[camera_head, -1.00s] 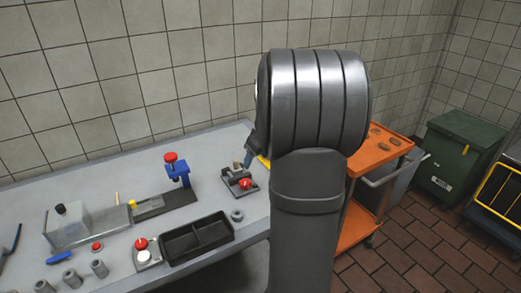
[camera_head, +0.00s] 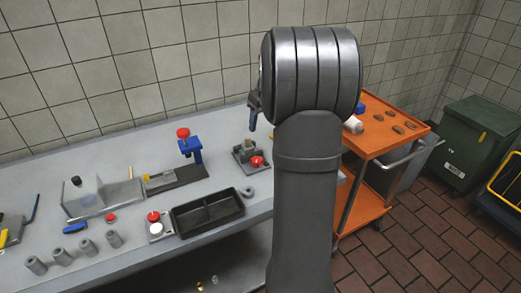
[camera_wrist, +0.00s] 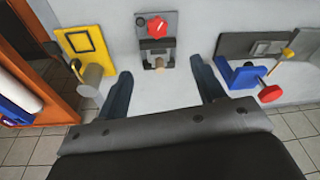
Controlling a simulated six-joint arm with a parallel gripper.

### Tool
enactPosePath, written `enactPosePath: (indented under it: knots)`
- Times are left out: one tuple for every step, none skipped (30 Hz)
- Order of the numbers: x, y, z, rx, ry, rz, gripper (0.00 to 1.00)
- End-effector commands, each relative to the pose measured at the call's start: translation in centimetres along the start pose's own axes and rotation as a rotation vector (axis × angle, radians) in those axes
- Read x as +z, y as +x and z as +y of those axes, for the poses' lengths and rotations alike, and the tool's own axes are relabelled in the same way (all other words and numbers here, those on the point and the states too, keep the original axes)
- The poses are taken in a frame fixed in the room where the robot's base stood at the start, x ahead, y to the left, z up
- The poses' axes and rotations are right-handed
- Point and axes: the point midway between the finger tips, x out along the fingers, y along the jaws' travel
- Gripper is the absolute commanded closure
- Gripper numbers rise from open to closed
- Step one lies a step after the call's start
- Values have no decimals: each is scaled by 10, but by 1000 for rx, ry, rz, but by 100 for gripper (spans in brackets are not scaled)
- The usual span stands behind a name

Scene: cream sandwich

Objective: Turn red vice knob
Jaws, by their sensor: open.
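The vice is a small grey block on a dark plate (camera_head: 236,157) on the bench, with a red knob (camera_head: 257,161) on its front right. A tan piece (camera_head: 247,143) stands between its jaws. In the wrist view the red knob (camera_wrist: 157,26) shows a pale bar across its face, and the tan piece (camera_wrist: 159,63) is closer to me. My gripper (camera_wrist: 163,85) is open and empty; the knob lies beyond its fingertips, between them in the picture. In the head view one blue-grey fingertip (camera_head: 253,120) shows above the vice, not touching it; my arm hides the rest.
A blue press with a red knob (camera_head: 183,133) stands left of the vice; it appears near my right finger in the wrist view (camera_wrist: 240,75). A black divided tray (camera_head: 207,212) and a grey ring (camera_head: 247,191) lie in front. A yellow-framed plate (camera_wrist: 85,43) is at left. An orange cart (camera_head: 375,150) stands right.

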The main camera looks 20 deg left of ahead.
Motion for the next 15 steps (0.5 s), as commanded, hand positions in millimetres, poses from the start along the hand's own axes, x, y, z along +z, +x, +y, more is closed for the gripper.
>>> enactPosePath:
  knots:
    - [-12,2,-1,6,8,-43,37]
    - [-16,2,-1,11,20,-69,37]
    - [-21,1,-2,19,34,-99,37]
    - [-24,1,-2,25,44,-119,37]
    - [-27,0,-2,31,54,-135,37]
    - [-29,0,-2,38,64,-153,37]
    - [-31,0,-2,41,70,-162,37]
    - [-32,0,-2,44,73,-169,37]
    - [-32,2,-2,47,78,-175,37]
    - [-32,4,-2,48,80,-177,37]
    - [-31,6,-2,48,81,-179,37]
    - [-30,11,-2,47,81,-180,37]
    - [-29,15,-2,46,81,-180,37]
    - [-28,20,-2,46,81,-179,37]
    - [-26,27,-2,46,81,-180,37]
